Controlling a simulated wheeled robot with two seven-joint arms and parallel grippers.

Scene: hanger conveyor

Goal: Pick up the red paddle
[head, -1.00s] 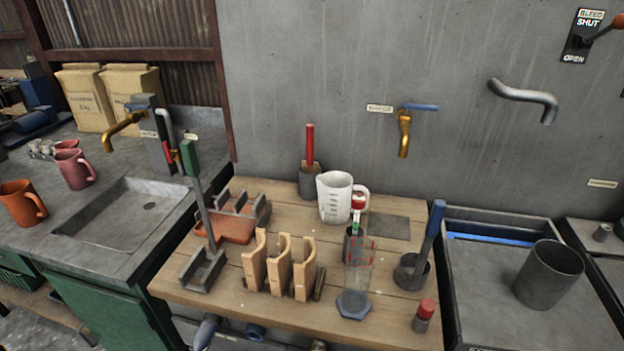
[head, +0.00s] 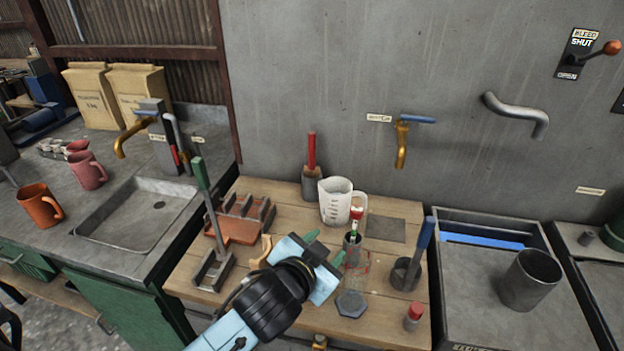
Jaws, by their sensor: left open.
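The red paddle (head: 311,152) stands upright at the back of the wooden table, close to the wall. Only its red handle shows; its lower end is hidden in a dark grey holder (head: 311,185). My left gripper (head: 325,247) reaches in from the bottom over the middle of the table. It is open and empty, with green fingertips pointing up and to the right. It is well in front of the red paddle and apart from it. My right gripper is not in view.
A white measuring jug (head: 335,203) stands just right of the paddle. A red-topped tool (head: 355,222) and a clear cylinder (head: 355,268) stand nearer. A green-handled tool (head: 202,176) rises at left, a blue-handled one (head: 425,236) at right.

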